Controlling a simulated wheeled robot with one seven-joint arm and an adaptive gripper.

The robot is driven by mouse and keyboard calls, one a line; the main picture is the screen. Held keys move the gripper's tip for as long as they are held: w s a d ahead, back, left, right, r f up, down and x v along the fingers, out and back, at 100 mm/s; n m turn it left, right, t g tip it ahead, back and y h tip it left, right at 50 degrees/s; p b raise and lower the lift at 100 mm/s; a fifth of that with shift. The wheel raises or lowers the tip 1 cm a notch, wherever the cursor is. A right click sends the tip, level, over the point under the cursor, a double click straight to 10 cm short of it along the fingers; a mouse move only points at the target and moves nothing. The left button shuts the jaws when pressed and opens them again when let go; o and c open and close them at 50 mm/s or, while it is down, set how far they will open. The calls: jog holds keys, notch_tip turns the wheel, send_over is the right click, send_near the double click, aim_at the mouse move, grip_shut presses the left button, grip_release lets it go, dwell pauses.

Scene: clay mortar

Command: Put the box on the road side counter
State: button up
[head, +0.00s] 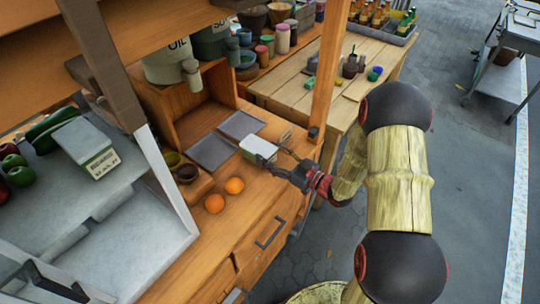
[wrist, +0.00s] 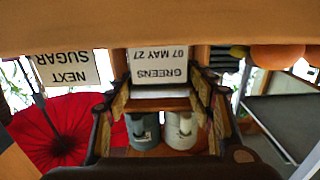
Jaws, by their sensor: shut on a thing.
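A small pale box with a whitish lid and green lower sides (head: 258,149) is at the tip of my gripper (head: 276,160), over the wooden counter (head: 262,208). In the wrist view, which is upside down, the box's label reading GREENS 07 MAY (wrist: 158,75) sits between the two fingers of my gripper (wrist: 158,92). The gripper is shut on this box. The box is close to the counter top; I cannot tell whether it touches it. My gripper reaches in from the right, over the counter's edge.
Dark trays (head: 212,150) lie just left of the box. A similar labelled box (head: 84,147) stands on the grey counter at left. A wooden post (head: 327,75) rises behind my gripper.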

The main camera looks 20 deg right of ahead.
jog(key=shift+f, duration=0.15)
jog(key=o, duration=1.2)
jog(key=shift+o, duration=0.8)
